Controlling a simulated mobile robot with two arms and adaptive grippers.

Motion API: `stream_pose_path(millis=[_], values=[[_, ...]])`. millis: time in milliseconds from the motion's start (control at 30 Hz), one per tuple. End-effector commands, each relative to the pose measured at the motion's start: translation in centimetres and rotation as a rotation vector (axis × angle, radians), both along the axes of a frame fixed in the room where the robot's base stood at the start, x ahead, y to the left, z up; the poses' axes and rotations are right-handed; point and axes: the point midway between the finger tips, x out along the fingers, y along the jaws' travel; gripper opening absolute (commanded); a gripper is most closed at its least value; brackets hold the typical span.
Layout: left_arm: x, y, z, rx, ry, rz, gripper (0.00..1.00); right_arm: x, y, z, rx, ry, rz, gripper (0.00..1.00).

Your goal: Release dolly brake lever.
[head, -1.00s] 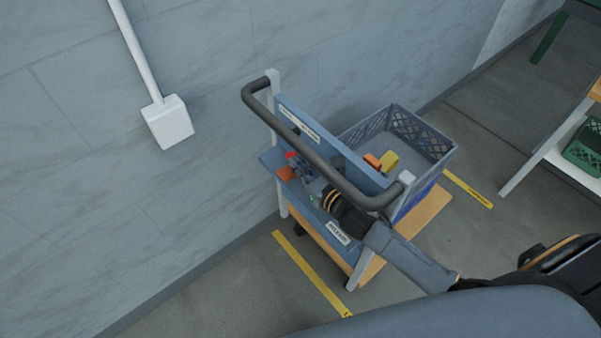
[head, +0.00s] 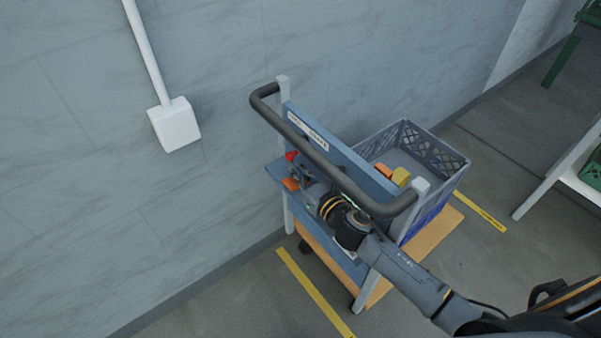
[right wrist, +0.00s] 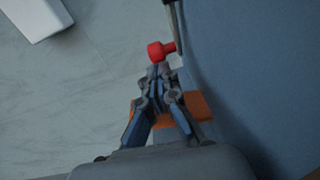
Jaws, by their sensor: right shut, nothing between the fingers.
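The dolly (head: 340,262) stands by the wall, with a black push handle (head: 335,172) and a blue panel (head: 345,158). The brake lever has a red knob (head: 291,156) on the panel's near side. The knob (right wrist: 160,51) also shows in the right wrist view, on a dark rod. My right gripper (head: 306,184) reaches in below the handle. In the right wrist view its fingers (right wrist: 161,78) are shut with nothing between them, their tips just below the knob; I cannot tell if they touch it. My left gripper is not in view.
An orange block (right wrist: 199,106) lies beneath the fingers. A grey crate (head: 440,180) with orange and yellow pieces sits on the dolly. The handle crosses above my right wrist. Yellow floor strips (head: 315,293) flank the dolly. A table (head: 570,175) stands at right.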

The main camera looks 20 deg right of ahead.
Motion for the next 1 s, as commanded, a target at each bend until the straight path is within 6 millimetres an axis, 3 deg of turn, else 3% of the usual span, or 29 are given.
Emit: stream_pose_path(millis=[167,600,800,1000], values=[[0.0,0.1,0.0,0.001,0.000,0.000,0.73,-1.5,-0.5,-0.1,-0.001,0.003,0.000,0.00],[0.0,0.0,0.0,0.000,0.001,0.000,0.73,-9.5,-2.7,0.7,0.001,0.002,-0.001,0.00],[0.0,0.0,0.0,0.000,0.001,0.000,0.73,-11.1,-3.2,0.9,0.000,0.001,0.000,0.00],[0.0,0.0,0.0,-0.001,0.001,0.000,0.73,-11.5,-3.3,1.0,0.000,0.000,0.000,0.00]])
